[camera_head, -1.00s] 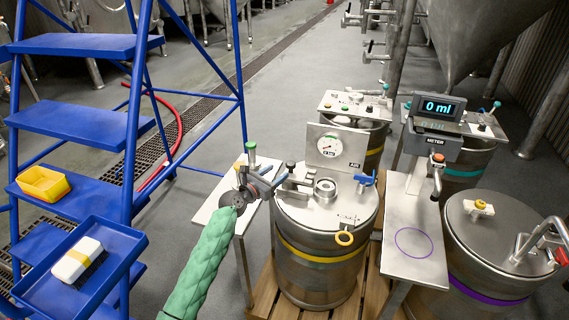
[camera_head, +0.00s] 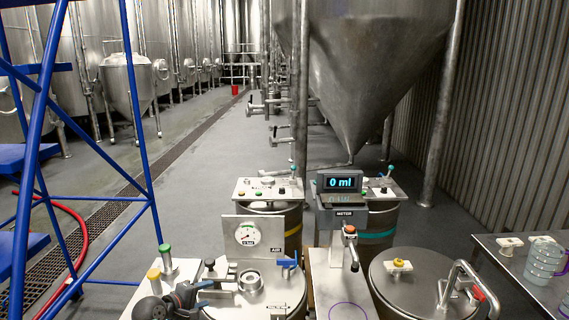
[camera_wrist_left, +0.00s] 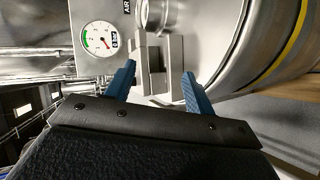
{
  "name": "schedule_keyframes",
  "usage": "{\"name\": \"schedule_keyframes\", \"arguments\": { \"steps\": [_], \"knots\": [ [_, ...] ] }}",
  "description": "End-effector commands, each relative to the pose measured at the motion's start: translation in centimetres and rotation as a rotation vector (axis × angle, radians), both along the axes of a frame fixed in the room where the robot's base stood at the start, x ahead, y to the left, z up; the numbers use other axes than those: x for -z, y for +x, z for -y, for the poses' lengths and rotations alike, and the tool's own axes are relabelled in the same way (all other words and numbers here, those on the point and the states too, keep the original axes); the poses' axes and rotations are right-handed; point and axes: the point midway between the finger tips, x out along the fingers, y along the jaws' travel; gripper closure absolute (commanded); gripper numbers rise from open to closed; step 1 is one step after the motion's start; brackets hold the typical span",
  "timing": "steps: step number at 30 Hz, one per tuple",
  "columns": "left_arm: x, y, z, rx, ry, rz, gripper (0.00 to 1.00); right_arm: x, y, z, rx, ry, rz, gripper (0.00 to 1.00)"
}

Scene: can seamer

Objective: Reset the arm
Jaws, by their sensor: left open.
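My left gripper (camera_head: 204,296) is low in the head view, at the left edge of the steel drum top (camera_head: 272,294). In the left wrist view its two blue fingers (camera_wrist_left: 160,78) stand apart with nothing between them. A small steel block (camera_wrist_left: 158,52) on the seamer lies beyond the fingertips. The round pressure gauge (camera_head: 247,234) stands on a plate behind the drum top, and it also shows upper left in the left wrist view (camera_wrist_left: 99,37). My right gripper is not in view.
Blue stairs (camera_head: 75,205) stand left. The middle floor is clear.

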Motion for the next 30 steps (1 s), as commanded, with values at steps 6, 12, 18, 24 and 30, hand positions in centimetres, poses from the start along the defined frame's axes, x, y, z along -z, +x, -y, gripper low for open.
{"name": "schedule_keyframes", "arguments": {
  "steps": [6, 12, 18, 24, 30],
  "knots": [
    [-0.7, -3.4, 1.8, 0.24, 0.491, 0.101, 0.46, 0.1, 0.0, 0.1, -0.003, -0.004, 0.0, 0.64],
    [0.7, -9.2, 3.1, 0.477, 0.888, 0.121, 0.46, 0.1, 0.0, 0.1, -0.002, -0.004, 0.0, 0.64],
    [2.7, -17.1, 4.3, 0.682, 1.151, 0.067, 0.46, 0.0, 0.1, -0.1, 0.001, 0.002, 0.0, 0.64],
    [4.2, -24.4, 5.5, 0.758, 1.226, -0.02, 0.46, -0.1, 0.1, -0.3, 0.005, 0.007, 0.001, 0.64],
    [5.8, -31.4, 7.3, 0.786, 1.214, -0.081, 0.46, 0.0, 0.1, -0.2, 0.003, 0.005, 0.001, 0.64]
  ]
}}
